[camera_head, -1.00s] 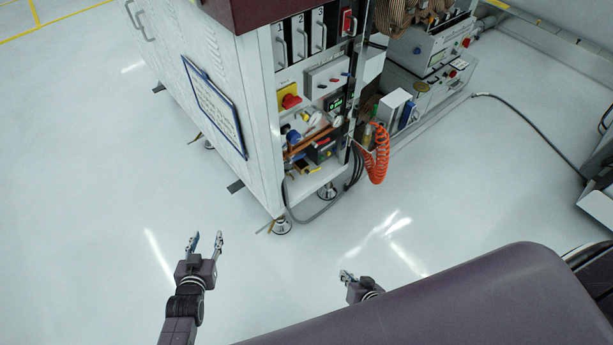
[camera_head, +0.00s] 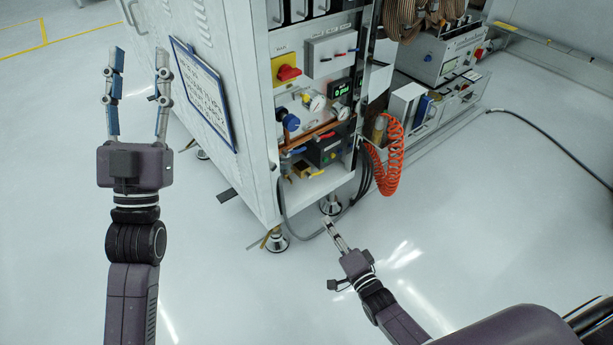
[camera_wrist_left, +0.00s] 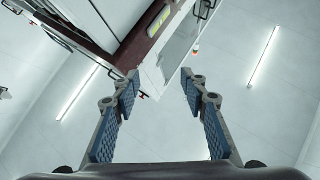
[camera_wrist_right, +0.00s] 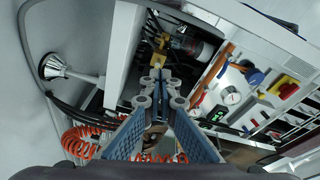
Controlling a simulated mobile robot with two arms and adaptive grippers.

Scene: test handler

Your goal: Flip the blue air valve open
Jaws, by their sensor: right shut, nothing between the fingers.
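The open-fronted cabinet shows several blue parts. A small blue lever (camera_head: 298,150) sits by the copper pipe, beside a red lever (camera_head: 327,135). A round blue knob (camera_head: 289,121) is above it and also shows in the right wrist view (camera_wrist_right: 255,77). I cannot tell for certain which blue part is the air valve, or its position. My right gripper (camera_head: 331,229) is shut and empty, low in front of the cabinet, apart from these parts; its closed fingers show in the right wrist view (camera_wrist_right: 160,78). My left gripper (camera_head: 139,62) is raised, open and empty, left of the cabinet.
A yellow-and-red rotary switch (camera_head: 287,70) sits above the gauges. An orange coiled hose (camera_head: 389,160) hangs at the cabinet's right edge, near black cables. A levelling foot (camera_head: 330,203) stands close to my right gripper. The floor in front is clear.

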